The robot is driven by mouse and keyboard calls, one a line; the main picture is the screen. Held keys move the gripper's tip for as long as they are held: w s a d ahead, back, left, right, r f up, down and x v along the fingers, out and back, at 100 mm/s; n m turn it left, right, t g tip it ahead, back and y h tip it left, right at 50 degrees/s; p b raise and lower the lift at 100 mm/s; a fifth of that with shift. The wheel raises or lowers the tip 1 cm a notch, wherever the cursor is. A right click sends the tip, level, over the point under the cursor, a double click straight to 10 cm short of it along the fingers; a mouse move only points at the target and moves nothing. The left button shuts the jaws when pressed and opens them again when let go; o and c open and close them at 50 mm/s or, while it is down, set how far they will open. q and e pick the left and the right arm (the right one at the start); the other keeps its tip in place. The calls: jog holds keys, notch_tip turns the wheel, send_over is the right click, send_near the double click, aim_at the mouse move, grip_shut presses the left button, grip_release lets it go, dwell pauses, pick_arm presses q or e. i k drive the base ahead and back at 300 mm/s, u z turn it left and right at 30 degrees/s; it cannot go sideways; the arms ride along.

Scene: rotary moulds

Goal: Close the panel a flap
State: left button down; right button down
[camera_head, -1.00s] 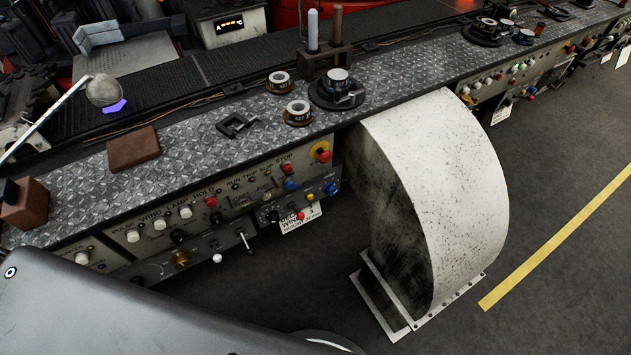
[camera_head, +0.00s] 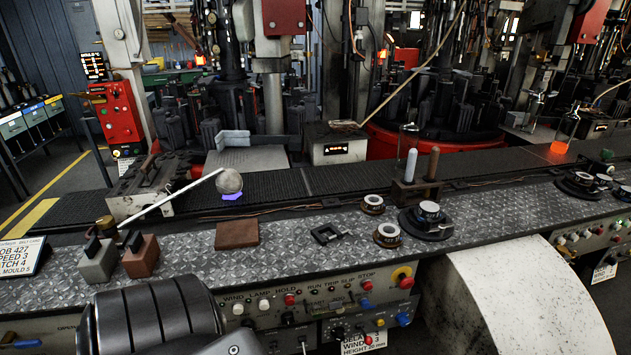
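The control panel (camera_head: 272,306) runs along the front of the steel-topped bench, with knobs, red and blue buttons and labels. I cannot make out a flap for certain on it, nor whether one is open. A dark ribbed part and a grey link of my own arm cover the panel's lower left. Lettering that seems to read OPEN shows just left of them. Neither of my grippers is in view.
A large speckled white curved cover (camera_head: 530,295) bulges out at the front right. A dark conveyor (camera_head: 330,178) runs behind.

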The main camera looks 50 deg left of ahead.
aim_at(335, 305)
jog(key=k, duration=0.7)
jog(key=u, duration=1.45)
jog(key=i, duration=0.5)
